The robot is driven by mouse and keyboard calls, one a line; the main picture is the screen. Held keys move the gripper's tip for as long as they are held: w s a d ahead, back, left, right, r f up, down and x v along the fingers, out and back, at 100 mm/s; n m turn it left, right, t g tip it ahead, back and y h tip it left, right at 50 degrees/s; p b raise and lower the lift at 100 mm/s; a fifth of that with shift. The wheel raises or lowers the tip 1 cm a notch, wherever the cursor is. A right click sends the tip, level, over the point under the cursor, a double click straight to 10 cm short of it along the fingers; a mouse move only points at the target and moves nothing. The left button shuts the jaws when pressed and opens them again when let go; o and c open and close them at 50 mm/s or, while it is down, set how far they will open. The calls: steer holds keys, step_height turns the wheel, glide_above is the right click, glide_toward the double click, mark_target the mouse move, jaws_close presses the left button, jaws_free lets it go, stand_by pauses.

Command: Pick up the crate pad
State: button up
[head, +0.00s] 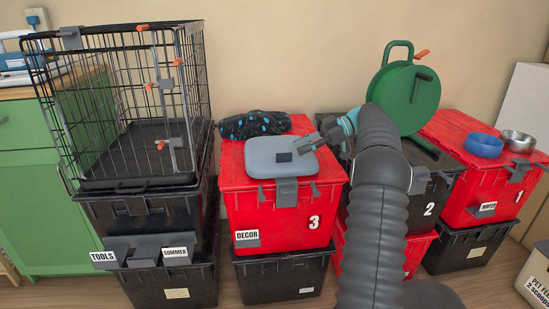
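A soft, lumpy black item with blue spots (253,125), which looks like the crate pad, lies at the back of the red lid of tote 3 (235,203). In front of it on the same lid is a flat grey rounded slab (265,168) with a dark square on it. My gripper (303,146) reaches in from the right, just over the slab's back right edge and to the right of and in front of the spotted item. Its fingers are small and partly merge with the grey slab, so I cannot tell their opening or whether they touch it.
A black wire crate (130,182) stands on stacked black totes at left. A green reel (404,98) stands behind my arm. Blue (483,146) and metal (518,141) bowls sit on red tote 1 (450,190) at right. The wall is close behind.

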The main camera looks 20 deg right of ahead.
mark_target(284, 154)
steer(key=shift+x, duration=3.4)
steer(key=shift+d+f, duration=0.1)
jaws_close()
